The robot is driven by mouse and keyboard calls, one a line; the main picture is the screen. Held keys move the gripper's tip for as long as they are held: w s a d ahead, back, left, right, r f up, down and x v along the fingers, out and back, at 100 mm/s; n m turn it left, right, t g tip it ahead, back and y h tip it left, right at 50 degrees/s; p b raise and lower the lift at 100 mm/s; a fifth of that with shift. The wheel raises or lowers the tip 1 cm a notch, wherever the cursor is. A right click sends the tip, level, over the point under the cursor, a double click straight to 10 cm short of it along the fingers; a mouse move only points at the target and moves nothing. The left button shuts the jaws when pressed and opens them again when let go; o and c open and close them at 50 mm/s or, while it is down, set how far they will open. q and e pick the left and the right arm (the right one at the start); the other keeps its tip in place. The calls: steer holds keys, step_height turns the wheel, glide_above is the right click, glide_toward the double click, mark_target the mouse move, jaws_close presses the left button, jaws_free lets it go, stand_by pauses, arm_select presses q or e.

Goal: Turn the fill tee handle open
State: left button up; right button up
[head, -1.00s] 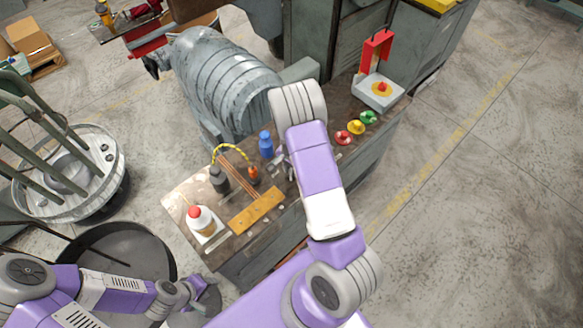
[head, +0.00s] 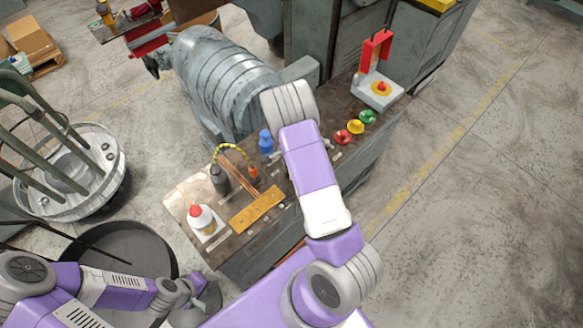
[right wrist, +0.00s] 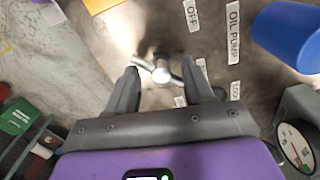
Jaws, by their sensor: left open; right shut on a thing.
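The fill tee handle (right wrist: 162,73) is a small silver T-bar on a round stem, seen in the right wrist view on the worn panel top. Its crossbar lies slanted between the two dark fingers of my right gripper (right wrist: 161,85), which is shut on it. In the head view my right forearm hides this gripper and the handle.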

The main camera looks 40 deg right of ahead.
steer(key=shift+d, duration=0.1)
steer(key=o, duration=1)
steer(key=shift+r, duration=0.1)
step_height(320, 180, up, 7)
steer(key=shift+r+p, duration=0.2)
steer(key=shift+p, duration=0.3)
